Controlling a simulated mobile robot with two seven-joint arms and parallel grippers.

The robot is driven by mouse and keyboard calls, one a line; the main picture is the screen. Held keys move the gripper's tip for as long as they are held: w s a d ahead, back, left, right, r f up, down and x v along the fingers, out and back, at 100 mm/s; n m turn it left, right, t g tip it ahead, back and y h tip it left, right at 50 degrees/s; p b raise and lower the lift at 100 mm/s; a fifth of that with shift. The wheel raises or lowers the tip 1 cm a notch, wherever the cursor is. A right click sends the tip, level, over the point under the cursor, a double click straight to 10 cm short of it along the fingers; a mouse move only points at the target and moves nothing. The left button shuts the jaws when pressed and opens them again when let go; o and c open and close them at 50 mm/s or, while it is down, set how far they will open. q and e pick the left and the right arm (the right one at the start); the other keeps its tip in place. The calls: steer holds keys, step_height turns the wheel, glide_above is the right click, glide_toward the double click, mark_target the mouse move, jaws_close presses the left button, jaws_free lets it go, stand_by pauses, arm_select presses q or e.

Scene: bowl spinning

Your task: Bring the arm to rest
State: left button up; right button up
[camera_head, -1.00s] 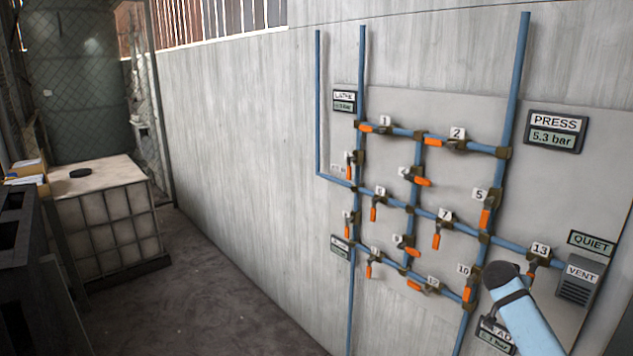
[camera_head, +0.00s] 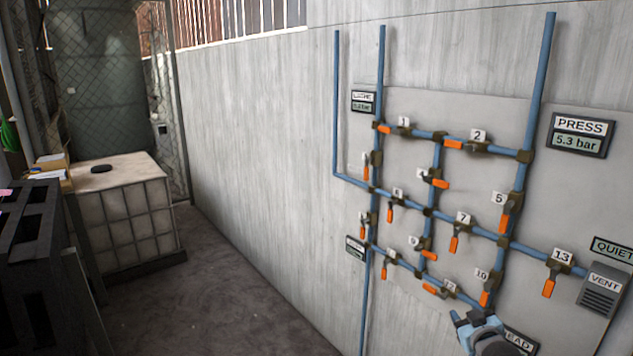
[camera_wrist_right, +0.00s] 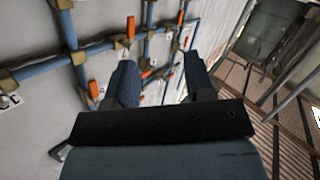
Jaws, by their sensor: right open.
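My right gripper (camera_head: 468,318) shows at the bottom edge of the head view, just below valve 10 (camera_head: 485,298) and left of the HEAD sign, which it partly covers. In the right wrist view its two blue fingers (camera_wrist_right: 161,80) are spread apart with nothing between them. The blue pipe grid (camera_head: 437,160) with orange valve handles is on the wall behind it. I cannot tell from these views how far the gripper is from the pipes. My left gripper is not in view.
The PRESS display (camera_head: 578,134) reads 5.3 bar. A VENT box (camera_head: 604,290) sits at the lower right below the QUIET sign (camera_head: 613,249). A pale crate-like block (camera_head: 130,220) with a dark disc (camera_head: 101,169) on top stands at the left. The floor (camera_head: 215,300) between is clear.

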steer(key=s+a+f+g+y, duration=0.1)
steer(key=s+a+f, duration=0.5)
steer(key=s, duration=0.4)
steer(key=s+a+f+g+y, duration=0.15)
steer(key=s+a+f, duration=0.25)
steer(key=s+f, duration=0.5)
steer(key=s+a+f+g, duration=0.1)
steer(key=s+a, duration=0.2)
steer(key=s, duration=0.7)
steer(key=s+a+f+g, duration=0.1)
steer(key=s+a, duration=0.3)
steer(key=s, duration=0.7)
steer(key=shift+f+m+y, duration=0.15)
steer(key=shift+m+y, duration=0.2)
steer(key=shift+m, duration=0.05)
